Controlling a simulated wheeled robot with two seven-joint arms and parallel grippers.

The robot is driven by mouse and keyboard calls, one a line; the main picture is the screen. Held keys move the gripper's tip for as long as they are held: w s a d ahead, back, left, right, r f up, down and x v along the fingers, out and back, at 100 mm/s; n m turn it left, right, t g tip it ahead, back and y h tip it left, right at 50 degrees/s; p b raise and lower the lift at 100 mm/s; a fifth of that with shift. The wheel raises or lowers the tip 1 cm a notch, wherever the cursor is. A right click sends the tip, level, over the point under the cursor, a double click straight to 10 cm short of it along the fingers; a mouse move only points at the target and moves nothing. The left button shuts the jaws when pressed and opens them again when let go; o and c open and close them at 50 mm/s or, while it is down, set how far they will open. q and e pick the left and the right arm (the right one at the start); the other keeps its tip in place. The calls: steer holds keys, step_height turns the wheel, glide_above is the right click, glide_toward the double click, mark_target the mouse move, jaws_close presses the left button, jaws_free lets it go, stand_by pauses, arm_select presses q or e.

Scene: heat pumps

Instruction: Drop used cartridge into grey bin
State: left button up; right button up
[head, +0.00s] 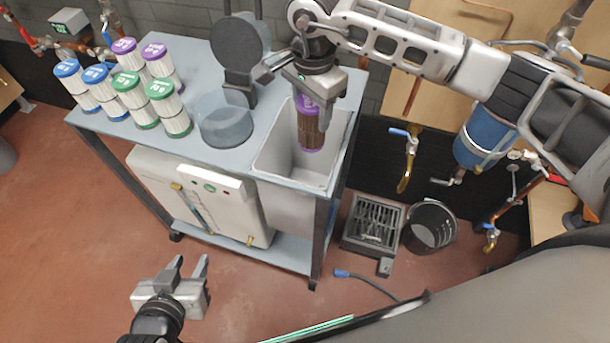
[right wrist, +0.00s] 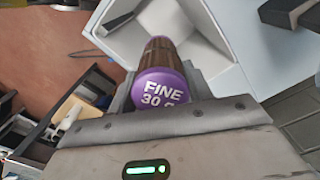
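The used cartridge (head: 311,128), brown with purple end caps, hangs upright from my right gripper (head: 312,88). The gripper is shut around its purple top cap. In the right wrist view the cap (right wrist: 160,88) reads "FINE 30" and sits between the fingers (right wrist: 158,92). The grey bin (head: 277,168) is set into the right end of the cart. The cartridge is over the bin opening, with its lower end appearing inside the bin. The bin's pale inner walls (right wrist: 205,75) show behind the cartridge in the right wrist view. My left gripper (head: 188,268) is open and empty, low in front of the cart.
Several clean cartridges (head: 130,90) with blue, green and purple caps stand on the cart top (head: 200,60). A clear bowl (head: 226,124) and a dark round-headed stand (head: 240,50) are left of the bin. A black bucket (head: 430,226) and a floor grate (head: 373,224) lie to the right.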

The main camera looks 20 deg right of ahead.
steer(key=o, duration=0.5)
steer(key=shift+r, duration=0.1)
step_height(320, 180, up, 16)
steer(key=shift+f+b, duration=0.1)
steer(key=shift+b, duration=0.9)
